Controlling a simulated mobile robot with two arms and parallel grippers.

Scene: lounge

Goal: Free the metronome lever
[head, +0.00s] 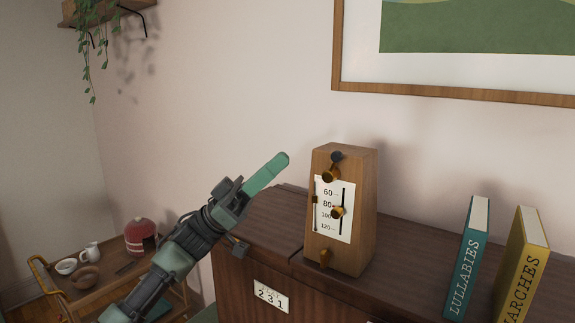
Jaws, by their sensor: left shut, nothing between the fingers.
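The wooden metronome (361,210) stands upright on the dark cabinet top. Its front has a white scale card (327,228) marked 60 to 120 and a dark vertical slot. A brass knob (338,212) sits on the slot between the 80 and 100 marks. Near the top are a dark round knob (337,157) and a brass piece (330,174) just below it. I cannot tell which part is the lever. My left gripper (281,161) is shut and empty, left of the metronome and apart from it. My right gripper is out of view.
The cabinet (268,232) bears a number label (270,295). A teal book (468,260) and a yellow book (523,265) stand at right. A wooden cart (103,294) with dishes and a red pot is at lower left. A framed picture (450,93) hangs above.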

